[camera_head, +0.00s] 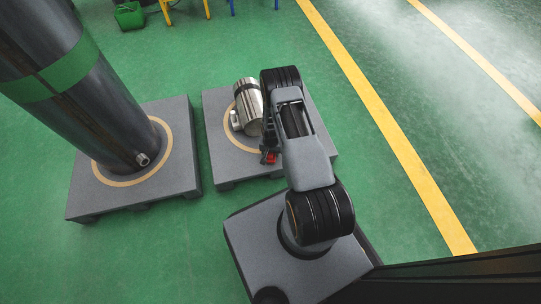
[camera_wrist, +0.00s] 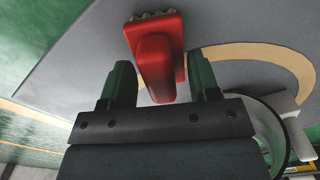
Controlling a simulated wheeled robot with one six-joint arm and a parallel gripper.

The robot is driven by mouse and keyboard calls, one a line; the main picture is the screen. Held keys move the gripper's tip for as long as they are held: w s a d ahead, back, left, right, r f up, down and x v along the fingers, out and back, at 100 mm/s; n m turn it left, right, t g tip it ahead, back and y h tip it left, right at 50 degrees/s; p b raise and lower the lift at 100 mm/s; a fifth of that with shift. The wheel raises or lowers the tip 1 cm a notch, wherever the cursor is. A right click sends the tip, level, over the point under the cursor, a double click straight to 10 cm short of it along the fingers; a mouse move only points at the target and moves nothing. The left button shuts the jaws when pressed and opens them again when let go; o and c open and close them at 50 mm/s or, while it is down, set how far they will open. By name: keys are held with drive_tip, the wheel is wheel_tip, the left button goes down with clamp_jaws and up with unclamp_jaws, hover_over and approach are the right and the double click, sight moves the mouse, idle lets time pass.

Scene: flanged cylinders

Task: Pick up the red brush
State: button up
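The red brush (camera_wrist: 155,50) lies on a grey platform, with its bristle end towards the top of the wrist view and its handle towards my gripper. In the head view only a small red part of it (camera_head: 271,157) shows beside my arm. My gripper (camera_wrist: 162,75) is open, with its two green-black fingers on either side of the brush handle. A gap shows at the right finger; the left finger is very close to the handle, and I cannot tell if it touches. In the head view my gripper is mostly hidden by my arm.
The grey platform (camera_head: 222,163) has a tan ring and carries a silver flanged cylinder (camera_head: 247,106), close to my gripper. Left of it, a second platform (camera_head: 88,204) carries a large dark column (camera_head: 85,85) with a green band. Green floor lies open to the right.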

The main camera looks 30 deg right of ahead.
clamp_jaws()
drive_tip(key=shift+r, duration=0.15)
drive_tip(key=shift+r, duration=0.2)
drive_tip(key=r+p, duration=0.2)
drive_tip(key=r, duration=0.1)
drive_tip(key=shift+s+d+r, duration=0.1)
drive_tip(key=shift+s+r, duration=0.1)
drive_tip(key=shift+r, duration=0.05)
drive_tip(key=s+d+r+p, duration=0.4)
drive_tip(key=s+r, duration=0.5)
drive_tip(key=s, duration=0.4)
drive_tip(key=shift+d+p, duration=0.15)
drive_tip(key=shift+p, duration=0.75)
